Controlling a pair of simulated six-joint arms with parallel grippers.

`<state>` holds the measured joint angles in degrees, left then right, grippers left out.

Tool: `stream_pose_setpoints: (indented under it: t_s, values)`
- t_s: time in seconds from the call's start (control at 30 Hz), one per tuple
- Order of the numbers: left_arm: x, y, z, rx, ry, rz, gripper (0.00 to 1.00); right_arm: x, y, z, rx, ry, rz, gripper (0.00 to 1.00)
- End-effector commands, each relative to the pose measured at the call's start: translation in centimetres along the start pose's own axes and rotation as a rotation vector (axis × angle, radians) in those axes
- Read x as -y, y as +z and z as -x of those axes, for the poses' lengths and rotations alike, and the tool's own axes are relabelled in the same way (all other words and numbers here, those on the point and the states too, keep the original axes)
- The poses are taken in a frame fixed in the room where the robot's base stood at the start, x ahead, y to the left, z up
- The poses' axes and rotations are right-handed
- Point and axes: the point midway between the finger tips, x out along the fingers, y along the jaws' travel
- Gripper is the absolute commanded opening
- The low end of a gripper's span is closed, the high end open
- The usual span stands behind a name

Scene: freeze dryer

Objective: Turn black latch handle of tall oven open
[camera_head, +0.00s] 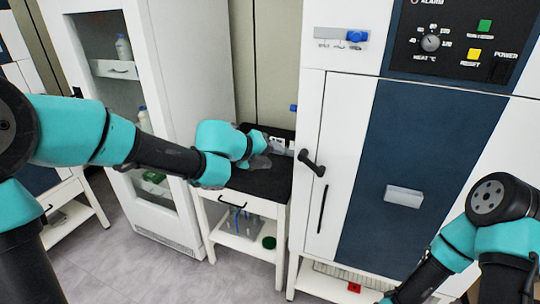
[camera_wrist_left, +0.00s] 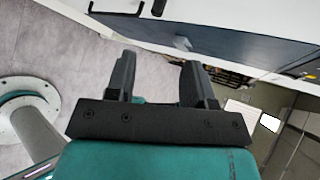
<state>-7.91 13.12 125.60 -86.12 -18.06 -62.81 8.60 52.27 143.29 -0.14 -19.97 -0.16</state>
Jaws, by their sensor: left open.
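The tall oven (camera_head: 334,110) is white with a dark blue door panel. Its black latch handle (camera_head: 311,162) sits on the white left side of the door, slanting down to the right. In the left wrist view a small black piece (camera_wrist_left: 158,8) at the top edge appears to be this handle, partly cut off. My left gripper (camera_head: 283,147) is just left of the latch handle, pointing toward it with a small gap. Its two black fingers are apart and empty in the left wrist view (camera_wrist_left: 157,72). My right arm is at the lower right; its gripper is out of frame.
A slim vertical black bar (camera_head: 322,208) is below the latch handle. A black-topped white cart (camera_head: 270,188) stands under my left gripper, close to the oven's left side. A white glass-door cabinet (camera_head: 180,60) stands behind my left arm. Grey floor (camera_head: 120,265) is clear in front.

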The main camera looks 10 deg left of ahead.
Motion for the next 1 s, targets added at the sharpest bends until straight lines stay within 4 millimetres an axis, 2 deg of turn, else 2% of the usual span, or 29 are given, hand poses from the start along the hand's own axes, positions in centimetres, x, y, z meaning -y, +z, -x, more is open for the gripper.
stream_pose_setpoints:
  t_s: [0.33, 0.57, 0.67, 0.83, 1.0]
  values:
    - [0.0, 0.0, 0.2, 0.000, 0.001, 0.001, 0.48, 0.0, 0.0, 0.0, 0.000, 0.000, 0.000, 0.00]
    - [0.6, 1.0, -0.6, 0.034, 0.028, 0.083, 0.26, 0.0, 0.0, 0.0, 0.000, 0.000, 0.000, 0.00]
    - [1.4, 2.1, -1.9, 0.082, 0.064, 0.207, 0.16, 0.0, 0.0, 0.0, 0.000, 0.000, 0.000, 0.00]
    - [3.5, 4.3, -4.5, 0.216, 0.139, 0.534, 0.00, 0.0, 0.0, 0.0, 0.000, 0.000, 0.000, 0.00]
    - [5.8, 5.1, -6.9, 0.365, 0.194, 0.895, 0.00, 0.0, 0.0, 0.0, 0.000, 0.000, 0.000, 0.00]
